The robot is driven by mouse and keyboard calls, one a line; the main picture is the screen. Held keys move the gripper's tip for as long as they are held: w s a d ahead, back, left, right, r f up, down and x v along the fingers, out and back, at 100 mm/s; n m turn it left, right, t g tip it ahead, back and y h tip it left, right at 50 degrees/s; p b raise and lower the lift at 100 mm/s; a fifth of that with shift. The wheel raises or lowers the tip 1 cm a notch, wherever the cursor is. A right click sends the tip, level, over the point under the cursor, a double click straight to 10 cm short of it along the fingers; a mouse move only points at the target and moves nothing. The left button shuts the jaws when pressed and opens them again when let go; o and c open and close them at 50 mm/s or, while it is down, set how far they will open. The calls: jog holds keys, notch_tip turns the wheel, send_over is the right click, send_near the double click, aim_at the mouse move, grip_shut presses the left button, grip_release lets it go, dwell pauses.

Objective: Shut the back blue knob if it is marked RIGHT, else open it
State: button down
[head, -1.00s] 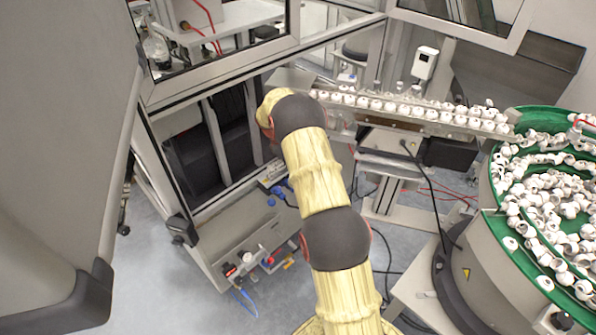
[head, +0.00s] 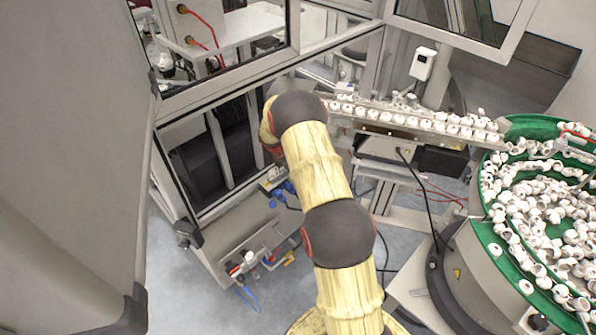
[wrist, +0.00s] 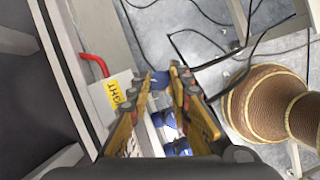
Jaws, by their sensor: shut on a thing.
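In the wrist view my gripper (wrist: 161,76) is shut on a blue knob (wrist: 159,82), with a fingertip on either side. I take this knob to be the back one. Two more blue knobs, the nearer (wrist: 180,148) and the middle one (wrist: 168,119), lie below it in the picture. A yellow label (wrist: 114,93) beside the held knob shows black letters ending in "GHT"; its start is hard to read. In the head view blue knobs (head: 275,203) show beside my arm, which hides my gripper. Whether the held knob is open or shut I cannot tell.
A red bent tube (wrist: 95,63) stands close to the label. Black cables (wrist: 205,55) run over the floor beside the gripper. In the head view a green bowl feeder (head: 488,205) of white caps stands right, and a rail of caps (head: 410,121) crosses behind my arm.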

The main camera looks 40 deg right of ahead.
jog(key=shift+r+n+p, duration=0.1)
jog(key=shift+n+p, duration=0.35)
jog(key=shift+n, duration=0.15)
jog(key=shift+t, duration=0.3)
jog(key=c, duration=1.9)
grip_release()
jog(key=v, duration=0.7)
jog(key=shift+a+r, duration=0.3)
jog(key=shift+r, duration=0.05)
